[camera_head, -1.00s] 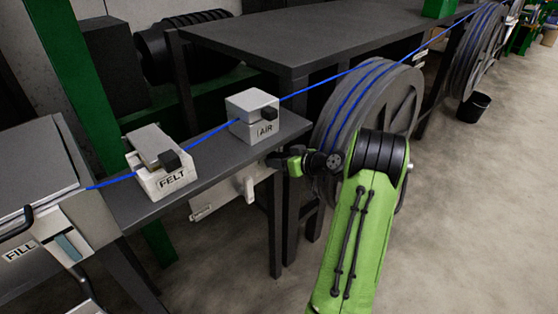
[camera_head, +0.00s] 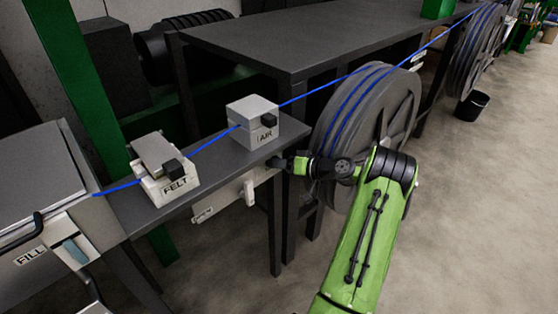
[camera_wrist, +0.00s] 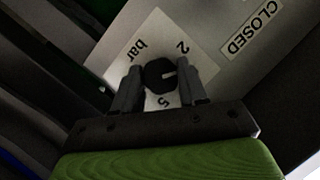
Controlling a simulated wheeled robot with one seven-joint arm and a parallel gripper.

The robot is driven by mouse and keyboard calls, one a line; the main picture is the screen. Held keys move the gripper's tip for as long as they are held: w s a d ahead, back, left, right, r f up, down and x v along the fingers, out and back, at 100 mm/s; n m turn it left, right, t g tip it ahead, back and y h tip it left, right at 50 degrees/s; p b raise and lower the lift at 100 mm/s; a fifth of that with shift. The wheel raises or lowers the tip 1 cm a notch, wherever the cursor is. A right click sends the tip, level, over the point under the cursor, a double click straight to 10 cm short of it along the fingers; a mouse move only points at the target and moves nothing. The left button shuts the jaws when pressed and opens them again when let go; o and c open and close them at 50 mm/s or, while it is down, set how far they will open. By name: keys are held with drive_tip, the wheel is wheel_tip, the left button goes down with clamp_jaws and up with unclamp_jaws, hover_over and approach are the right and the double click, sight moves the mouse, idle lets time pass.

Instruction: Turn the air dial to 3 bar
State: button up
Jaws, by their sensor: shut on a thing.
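The air dial (camera_wrist: 160,76) is a round black knob on a white plate in the wrist view. The plate (camera_wrist: 149,41) is marked "bar", with a 2 upper right of the knob and a 5 below it. A pale mark on the knob points right, between the 2 and the 5; any numbers there are hidden behind a finger. My gripper (camera_wrist: 161,78) is shut on the knob, one finger on each side. In the head view my gripper (camera_head: 283,163) is at the table's edge below the AIR box (camera_head: 250,121); the dial is hidden there.
A grey panel (camera_head: 222,199) hangs under the narrow table, and a CLOSED label (camera_wrist: 248,30) shows beside the dial plate. The blue cable (camera_head: 215,139) runs through the FELT box (camera_head: 166,178) and AIR box. A large reel (camera_head: 377,115) stands close behind my arm.

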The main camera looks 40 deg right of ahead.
drive_tip(key=shift+m+t+y+p, duration=0.35)
drive_tip(key=shift+m+y, duration=0.25)
drive_tip(key=shift+m, duration=0.4)
drive_tip(key=o, duration=1)
drive_tip(key=shift+o, duration=0.2)
